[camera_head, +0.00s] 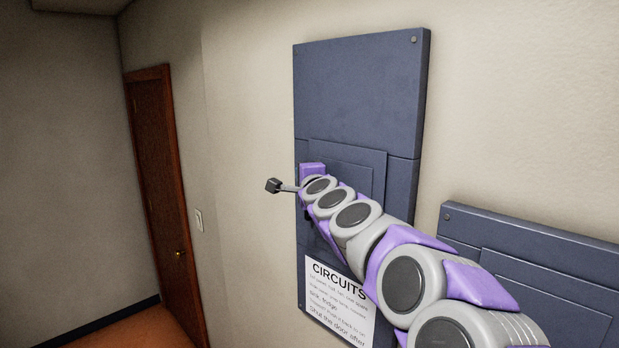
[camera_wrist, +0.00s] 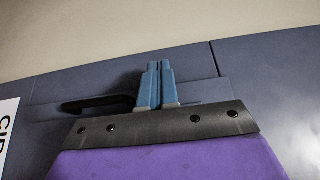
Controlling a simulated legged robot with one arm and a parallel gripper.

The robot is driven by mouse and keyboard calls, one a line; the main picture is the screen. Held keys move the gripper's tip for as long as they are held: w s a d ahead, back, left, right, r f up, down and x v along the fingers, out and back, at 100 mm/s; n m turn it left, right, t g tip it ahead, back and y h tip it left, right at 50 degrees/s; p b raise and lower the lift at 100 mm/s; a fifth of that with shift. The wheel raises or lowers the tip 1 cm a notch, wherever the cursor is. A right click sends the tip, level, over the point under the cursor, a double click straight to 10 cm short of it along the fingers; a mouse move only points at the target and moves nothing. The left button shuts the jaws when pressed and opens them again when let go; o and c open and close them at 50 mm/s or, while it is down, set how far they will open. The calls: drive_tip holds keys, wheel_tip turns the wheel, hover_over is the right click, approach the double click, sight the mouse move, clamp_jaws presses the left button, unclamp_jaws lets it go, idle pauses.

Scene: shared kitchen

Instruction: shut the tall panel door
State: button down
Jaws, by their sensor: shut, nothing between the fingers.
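The tall panel (camera_head: 358,88) is blue-grey and fixed to the wall, with a small door (camera_head: 350,157) outlined on it. The door looks close to flush in the head view; I cannot tell whether a small gap is left. In the wrist view my gripper (camera_wrist: 158,68) has its blue fingers together and empty, in front of the blue-grey surface (camera_wrist: 100,75). A black handle (camera_wrist: 95,103) lies just left of the fingers. I cannot tell whether the fingertips touch the panel. In the head view my arm hides the fingers and part of the door.
A white CIRCUITS notice (camera_head: 338,300) is below the door. A second, lower blue-grey panel (camera_head: 560,255) is at the right. A brown wooden door (camera_head: 158,185) and a light switch (camera_head: 198,220) are farther left. Clear wall lies between the switch and the tall panel.

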drive_tip(key=shift+w+d+f, duration=0.1)
drive_tip(key=shift+w+d, duration=0.15)
drive_tip(key=shift+w, duration=0.35)
idle(0.3)
